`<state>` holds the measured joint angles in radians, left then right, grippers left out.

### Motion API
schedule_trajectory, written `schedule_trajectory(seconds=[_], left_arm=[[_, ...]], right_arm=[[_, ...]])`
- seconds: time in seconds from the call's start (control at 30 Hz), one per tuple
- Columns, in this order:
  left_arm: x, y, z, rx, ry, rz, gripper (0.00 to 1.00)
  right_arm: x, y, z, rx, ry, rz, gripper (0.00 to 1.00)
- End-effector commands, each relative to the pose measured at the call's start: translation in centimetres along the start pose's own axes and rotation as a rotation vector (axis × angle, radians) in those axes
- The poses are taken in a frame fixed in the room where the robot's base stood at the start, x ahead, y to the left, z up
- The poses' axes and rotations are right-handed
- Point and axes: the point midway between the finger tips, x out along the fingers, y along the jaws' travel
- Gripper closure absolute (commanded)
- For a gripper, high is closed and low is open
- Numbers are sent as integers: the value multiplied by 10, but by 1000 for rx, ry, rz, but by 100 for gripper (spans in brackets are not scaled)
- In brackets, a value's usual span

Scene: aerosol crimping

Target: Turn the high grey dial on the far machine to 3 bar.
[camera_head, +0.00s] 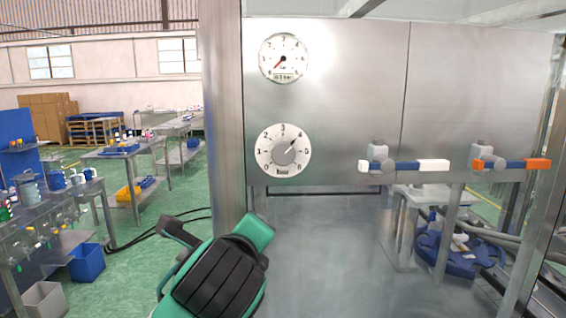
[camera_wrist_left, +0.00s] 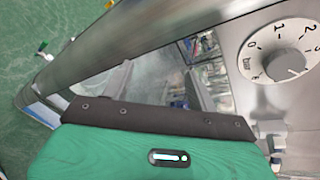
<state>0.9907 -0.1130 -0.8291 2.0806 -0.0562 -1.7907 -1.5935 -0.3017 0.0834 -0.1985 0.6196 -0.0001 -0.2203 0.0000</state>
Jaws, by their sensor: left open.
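The grey dial (camera_head: 284,151) is a round knob on a white scale marked in bar, on the steel panel of the machine. Its pointer is up and to the right, near the 4. The dial also shows at the right edge of the left wrist view (camera_wrist_left: 283,55), partly cut off. My left gripper (camera_head: 215,228) is open and empty, below and left of the dial and apart from it. My right gripper is not in view.
A pressure gauge (camera_head: 284,58) with a red needle sits above the dial; its small readout is hard to read. A steel post (camera_head: 222,110) stands just left of the panel. Valves with a white handle (camera_head: 433,165) and an orange handle (camera_head: 537,164) are to the right.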

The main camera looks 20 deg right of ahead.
Motion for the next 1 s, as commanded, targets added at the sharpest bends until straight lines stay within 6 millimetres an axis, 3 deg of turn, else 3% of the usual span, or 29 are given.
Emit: schedule_trajectory(seconds=[0.03, 0.2, 0.4, 0.5, 0.63, 0.73, 1.0], left_arm=[[-16, -20, 4, 85, -30, -34, 41], [-68, -69, 7, 383, -133, -101, 41], [-114, -101, 4, 653, -248, -137, 41], [-126, -108, 3, 726, -282, -140, 41], [-131, -112, 3, 764, -299, -140, 41], [-123, -115, 6, 766, -299, -136, 41], [-74, -128, 19, 764, -296, -133, 41]], right_arm=[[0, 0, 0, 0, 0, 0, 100], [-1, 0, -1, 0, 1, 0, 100], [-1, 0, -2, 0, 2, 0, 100], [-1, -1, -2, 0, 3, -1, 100], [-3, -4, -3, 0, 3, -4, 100], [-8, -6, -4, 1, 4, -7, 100], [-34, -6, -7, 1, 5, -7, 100]])
